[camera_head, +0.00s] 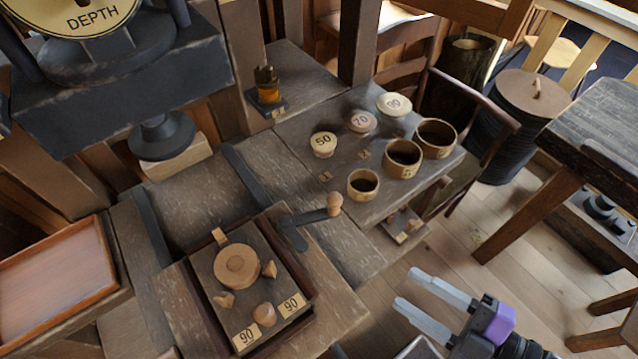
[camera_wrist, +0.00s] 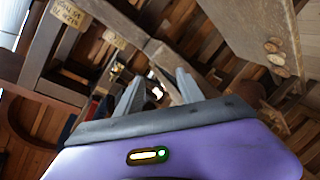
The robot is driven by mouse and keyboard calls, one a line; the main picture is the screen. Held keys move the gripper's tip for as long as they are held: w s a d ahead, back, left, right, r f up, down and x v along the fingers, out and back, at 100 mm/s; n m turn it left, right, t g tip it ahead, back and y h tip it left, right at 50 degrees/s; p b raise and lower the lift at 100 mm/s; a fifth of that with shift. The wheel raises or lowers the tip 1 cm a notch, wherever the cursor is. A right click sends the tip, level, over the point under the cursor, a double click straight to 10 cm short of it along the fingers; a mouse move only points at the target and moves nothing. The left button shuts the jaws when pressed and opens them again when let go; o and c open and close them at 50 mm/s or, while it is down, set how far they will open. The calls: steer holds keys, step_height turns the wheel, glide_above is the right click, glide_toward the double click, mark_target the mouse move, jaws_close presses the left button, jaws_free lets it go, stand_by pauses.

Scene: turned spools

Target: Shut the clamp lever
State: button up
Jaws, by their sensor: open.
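The clamp lever (camera_head: 312,216) is a dark metal arm with a round wooden knob (camera_head: 335,203) at its end. It sticks out to the right beyond the dark plate (camera_head: 276,268) that carries a round wooden disc (camera_head: 237,266) and several small wooden knobs. My gripper (camera_head: 405,287) is open and empty, over the floor to the lower right of the lever and well apart from it. In the wrist view its two grey fingers (camera_wrist: 158,88) are spread. The lever cannot be made out in the wrist view.
Three round wooden cups (camera_head: 402,158) and numbered lids (camera_head: 361,121) stand on the bench behind the lever. A dark press with a depth dial (camera_head: 85,20) is at upper left. A wooden tray (camera_head: 58,273) lies at left. Open floor (camera_head: 400,255) lies between my gripper and the bench.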

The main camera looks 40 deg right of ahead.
steer(key=w+d+r+n+y+p, duration=0.2)
steer(key=w+r+n+y, duration=0.1)
steer(key=n, duration=0.6)
steer(key=n+g+y, duration=0.5)
steer(key=n+y, duration=0.3)
steer(key=n, duration=1.6)
glide_toward(315, 211)
step_height(315, 211, up, 3)
steer(key=a, duration=0.1)
steer(key=shift+w+a+r+n+p, duration=0.1)
steer(key=shift+w+a+n+p, duration=0.05)
steer(key=shift+w+a+n, duration=0.2)
steer(key=shift+w+a+r+n+p, duration=0.15)
steer(key=shift+w+n, duration=0.1)
steer(key=shift+w, duration=0.15)
steer(key=p+x, duration=0.2)
steer(key=x, duration=0.4)
steer(key=shift+w+a+f, duration=0.1)
steer(key=shift+w+a, duration=0.05)
steer(key=shift+a, duration=0.1)
steer(key=shift+w+a+f, duration=0.1)
steer(key=shift+w+a, duration=0.2)
steer(key=shift+a, duration=0.1)
jaws_close()
